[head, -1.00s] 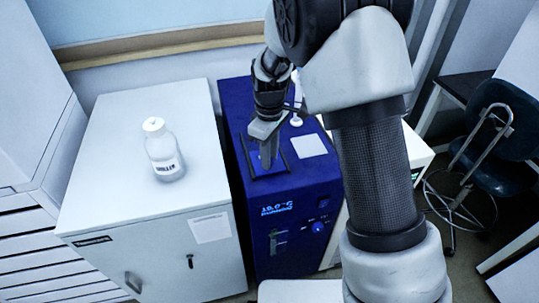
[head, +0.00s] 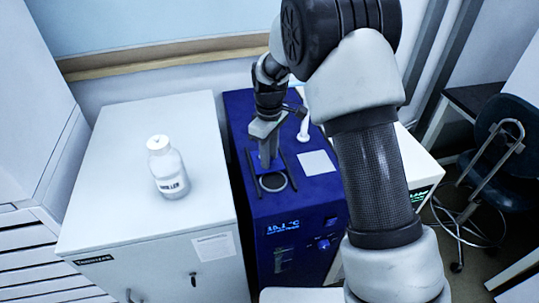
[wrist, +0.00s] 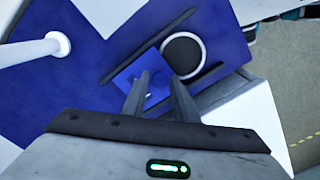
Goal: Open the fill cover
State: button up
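The blue fill cover (wrist: 127,73) is a flat plate between two dark rails on top of the blue machine (head: 236,120). Beside it, a dark round fill opening with a pale rim (head: 273,182) lies uncovered; it also shows in the wrist view (wrist: 183,56). My gripper (head: 267,160) reaches down to the cover from above. In the wrist view its two fingertips (wrist: 158,82) are a little apart, with a blue part of the cover between them. My gripper hides some of the cover in the head view.
A white upright post (head: 304,125) and a white label (head: 317,163) are on the machine's top, right of the rails. A white cabinet (head: 110,170) with a capped bottle (head: 168,170) stands at left. A dark chair (head: 505,140) is at right.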

jog(key=shift+o, duration=1.4)
notch_tip(320, 180, up, 17)
jog(key=p, duration=0.1)
jog(key=shift+r+p, duration=0.2)
jog(key=shift+p, duration=0.15)
jog(key=shift+r, duration=0.1)
jog(key=s+d+r+m+t+p, duration=0.1)
jog(key=s+d+r+m+p, duration=0.15)
jog(key=s+d+r, duration=0.35)
jog(key=s+d+r+m+t+p, duration=0.25)
jog(key=s+r, duration=0.25)
jog(key=r, duration=0.3)
jog(key=s+d+r+m+t+p, duration=0.1)
jog(key=s+d+m+p, duration=0.1)
jog(key=s, duration=0.6)
jog(key=s+d+r+m+t+p, duration=0.1)
jog(key=s+d+m, duration=0.4)
jog(key=s, duration=0.3)
jog(key=shift+r+p, duration=0.25)
jog(key=shift+p, duration=0.15)
